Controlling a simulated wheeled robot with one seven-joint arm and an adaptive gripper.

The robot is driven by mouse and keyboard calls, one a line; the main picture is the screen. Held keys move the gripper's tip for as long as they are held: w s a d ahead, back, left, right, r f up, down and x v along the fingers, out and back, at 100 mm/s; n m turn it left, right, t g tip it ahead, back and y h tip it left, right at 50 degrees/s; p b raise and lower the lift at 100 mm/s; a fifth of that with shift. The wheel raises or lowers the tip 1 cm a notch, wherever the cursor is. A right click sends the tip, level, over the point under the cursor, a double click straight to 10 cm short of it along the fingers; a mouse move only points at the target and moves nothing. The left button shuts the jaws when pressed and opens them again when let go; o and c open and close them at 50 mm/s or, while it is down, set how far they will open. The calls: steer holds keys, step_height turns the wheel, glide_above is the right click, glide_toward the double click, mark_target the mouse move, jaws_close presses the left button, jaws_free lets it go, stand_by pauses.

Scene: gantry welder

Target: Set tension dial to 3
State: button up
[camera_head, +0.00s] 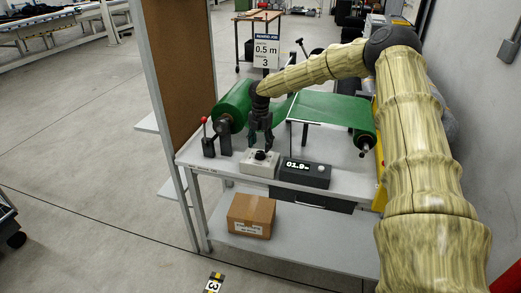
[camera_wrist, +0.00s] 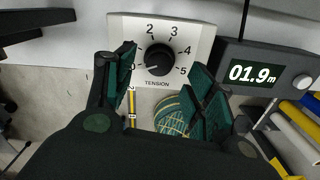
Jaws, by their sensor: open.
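The tension dial is a black round knob (camera_wrist: 160,60) on a light grey box (camera_wrist: 194,36) marked TENSION, with numbers running up to 5. A small pale mark on the knob appears to point lower left, away from the 3; it is too small to be certain. In the head view the box (camera_head: 247,167) sits near the table's front edge. My gripper (camera_head: 261,143) points down just above it. In the wrist view my open gripper (camera_wrist: 164,72) has one green-padded finger on each side of the knob, with no clear contact.
A dark display box (camera_head: 304,173) reading 01.9 stands right of the dial. A red-knobbed lever (camera_head: 207,141) and green roll (camera_head: 233,103) stand left. A sign (camera_head: 266,51) shows 0.5 m and 3. A cardboard box (camera_head: 251,215) is on the lower shelf.

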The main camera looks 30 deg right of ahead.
mark_target(260, 152)
steer(key=shift+f+p, duration=0.4)
steer(key=shift+f, duration=1.65)
steer(key=c, duration=1)
